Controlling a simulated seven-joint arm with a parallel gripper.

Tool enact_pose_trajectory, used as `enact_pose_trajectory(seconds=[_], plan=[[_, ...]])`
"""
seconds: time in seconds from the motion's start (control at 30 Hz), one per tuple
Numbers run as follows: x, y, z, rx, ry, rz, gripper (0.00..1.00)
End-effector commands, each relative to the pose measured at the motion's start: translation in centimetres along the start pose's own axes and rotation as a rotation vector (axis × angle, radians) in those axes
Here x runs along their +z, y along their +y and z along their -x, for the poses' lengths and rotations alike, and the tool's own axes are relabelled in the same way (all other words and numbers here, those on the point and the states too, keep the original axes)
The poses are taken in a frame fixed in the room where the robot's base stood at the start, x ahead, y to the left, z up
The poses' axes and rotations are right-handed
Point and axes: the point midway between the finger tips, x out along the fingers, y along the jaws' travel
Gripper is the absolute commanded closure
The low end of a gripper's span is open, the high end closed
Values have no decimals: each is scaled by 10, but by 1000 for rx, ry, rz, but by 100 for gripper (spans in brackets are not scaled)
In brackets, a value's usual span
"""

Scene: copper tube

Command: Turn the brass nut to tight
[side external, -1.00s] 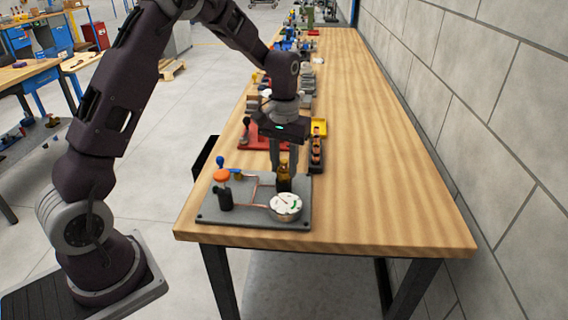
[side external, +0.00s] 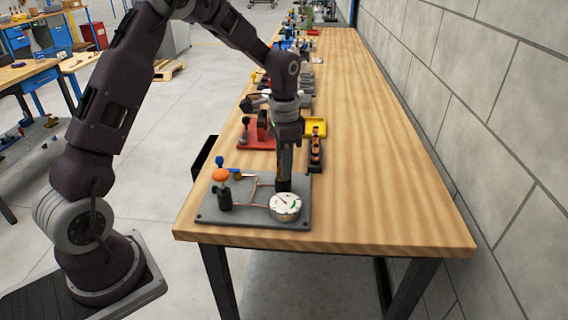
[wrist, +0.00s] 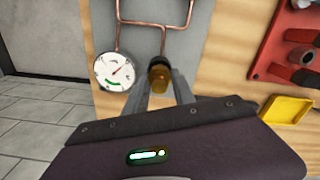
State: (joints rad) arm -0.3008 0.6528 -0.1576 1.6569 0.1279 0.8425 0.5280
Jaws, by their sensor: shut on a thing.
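The brass nut (wrist: 159,76) shows in the wrist view between my two fingers, on the grey plate with the copper tube (wrist: 152,24). My gripper (side external: 283,182) points straight down over the plate in the side view and is shut on the nut. The fingers hide most of the nut there; in the wrist view its top shows between the fingertips.
A red fixture (side external: 256,135), a yellow tray (side external: 316,126) and a dark tray (side external: 316,155) lie behind. The table's right side (side external: 390,170) is clear.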

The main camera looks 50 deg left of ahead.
Motion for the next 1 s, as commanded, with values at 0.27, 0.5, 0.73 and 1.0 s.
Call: enact_pose_trajectory(seconds=[0.27,0.5,0.73,1.0], plan=[[-1,0,1,-3,4,-120,100],[-1,0,1,-3,4,-161,100],[-1,0,1,-3,4,-167,100],[-1,0,1,-3,4,-166,54]])
